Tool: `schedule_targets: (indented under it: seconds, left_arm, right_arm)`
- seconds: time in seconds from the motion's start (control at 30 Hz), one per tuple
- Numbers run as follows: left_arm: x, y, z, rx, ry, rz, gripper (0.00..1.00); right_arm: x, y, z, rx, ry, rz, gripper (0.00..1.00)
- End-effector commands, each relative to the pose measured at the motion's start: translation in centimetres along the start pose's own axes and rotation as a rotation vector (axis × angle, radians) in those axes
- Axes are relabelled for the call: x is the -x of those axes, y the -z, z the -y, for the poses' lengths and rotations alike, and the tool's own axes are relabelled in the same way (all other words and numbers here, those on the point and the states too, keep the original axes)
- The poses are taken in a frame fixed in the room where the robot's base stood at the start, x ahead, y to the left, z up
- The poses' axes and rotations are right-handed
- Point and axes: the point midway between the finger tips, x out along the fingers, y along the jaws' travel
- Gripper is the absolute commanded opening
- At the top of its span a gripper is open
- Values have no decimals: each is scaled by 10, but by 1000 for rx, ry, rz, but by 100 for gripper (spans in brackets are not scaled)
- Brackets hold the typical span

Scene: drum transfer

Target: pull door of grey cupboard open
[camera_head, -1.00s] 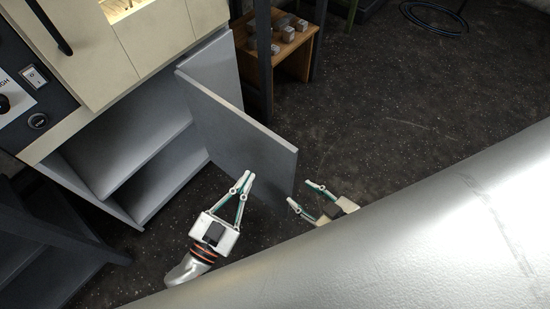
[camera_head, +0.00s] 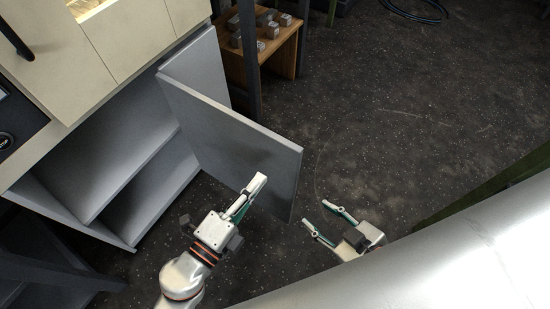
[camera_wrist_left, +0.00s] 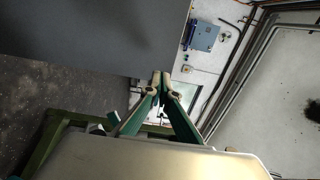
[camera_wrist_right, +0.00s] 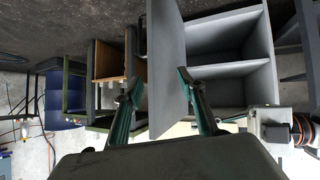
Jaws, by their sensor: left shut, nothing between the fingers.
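The grey cupboard (camera_head: 110,222) is at the left in the head view, with its shelves showing. Its grey door (camera_head: 235,135) stands wide open, swung out to the right. My left gripper (camera_head: 260,178) is shut and empty, its tips at the inner face of the door near the free edge; I cannot tell if they touch. In the left wrist view the closed tips (camera_wrist_left: 161,76) are beside the door's edge (camera_wrist_left: 100,35). My right gripper (camera_head: 315,213) is open and empty, just beyond the free edge. The right wrist view shows the door (camera_wrist_right: 166,65) edge-on and the shelves (camera_wrist_right: 230,70).
A wooden shelf unit (camera_head: 285,55) with several grey blocks stands behind the door. A dark frame (camera_head: 40,265) is at the lower left. The dark floor (camera_head: 390,110) to the right of the door is clear.

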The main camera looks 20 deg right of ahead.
Motion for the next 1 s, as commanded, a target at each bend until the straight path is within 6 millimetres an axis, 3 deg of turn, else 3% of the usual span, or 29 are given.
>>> schedule_targets:
  seconds: [0.2,0.4,0.7,1.0]
  left_arm:
    - [-43,0,-1,5,0,0,0]
    - [-67,1,-3,5,-2,1,0]
    - [-77,0,-1,3,-2,0,0]
    - [-77,0,-1,3,-2,1,0]
  right_arm:
    - [0,-7,3,-5,6,10,40]
    - [-1,-5,8,-16,14,3,40]
    - [-4,15,8,-24,13,-40,40]
    - [-3,11,8,-23,12,-29,40]
